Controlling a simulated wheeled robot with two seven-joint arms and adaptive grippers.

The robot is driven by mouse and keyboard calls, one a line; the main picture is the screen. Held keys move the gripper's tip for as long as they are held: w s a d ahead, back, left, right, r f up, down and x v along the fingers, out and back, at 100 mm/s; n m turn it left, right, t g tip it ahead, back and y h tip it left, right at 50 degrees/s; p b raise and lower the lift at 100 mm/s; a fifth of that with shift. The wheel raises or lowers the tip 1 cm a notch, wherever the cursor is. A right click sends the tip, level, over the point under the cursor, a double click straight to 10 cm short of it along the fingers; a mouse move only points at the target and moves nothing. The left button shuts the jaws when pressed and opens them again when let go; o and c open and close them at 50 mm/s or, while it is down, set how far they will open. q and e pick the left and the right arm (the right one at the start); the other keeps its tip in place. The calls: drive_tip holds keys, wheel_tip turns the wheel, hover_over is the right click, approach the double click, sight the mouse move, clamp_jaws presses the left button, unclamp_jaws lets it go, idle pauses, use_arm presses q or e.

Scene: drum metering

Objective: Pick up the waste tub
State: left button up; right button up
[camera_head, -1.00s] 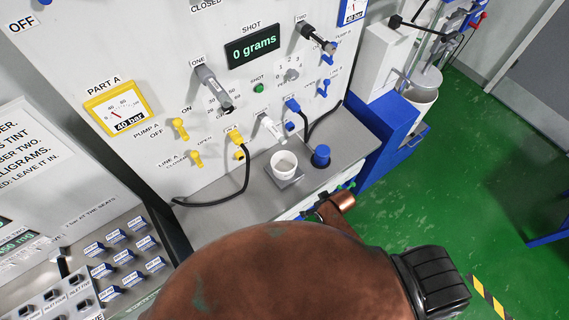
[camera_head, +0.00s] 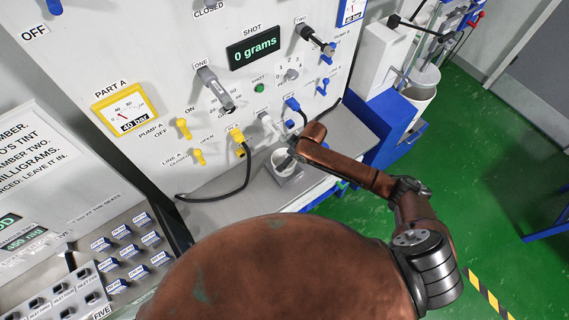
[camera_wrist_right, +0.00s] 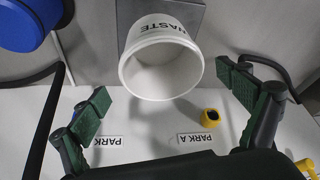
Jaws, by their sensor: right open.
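The waste tub (camera_head: 284,164) is a small white open cup standing on a grey square plate on the metal ledge, partly covered by my right arm in the head view. In the right wrist view the tub (camera_wrist_right: 150,38) shows its WASTE lettering, and its open mouth faces the camera. My right gripper (camera_wrist_right: 168,85) is open, with its green fingers on either side of the tub's mouth. Nothing is held between them; I cannot tell whether they touch the tub. In the head view my right gripper is hidden behind the arm. My left gripper is not seen.
The dosing panel with the shot display (camera_head: 254,50) rises behind the ledge. A blue round object (camera_wrist_right: 24,22) is close by in the wrist view, as is a yellow nozzle (camera_wrist_right: 210,117).

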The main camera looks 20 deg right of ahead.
drive_tip(key=x, duration=0.3)
drive_tip(key=p+x, duration=0.1)
drive_tip(key=x, duration=0.2)
drive_tip(key=shift+s+f, duration=0.15)
drive_tip(key=shift+f, duration=0.15)
drive_tip(key=shift+d, duration=0.1)
drive_tip(key=shift+c, duration=0.4)
drive_tip(key=c, duration=1.3)
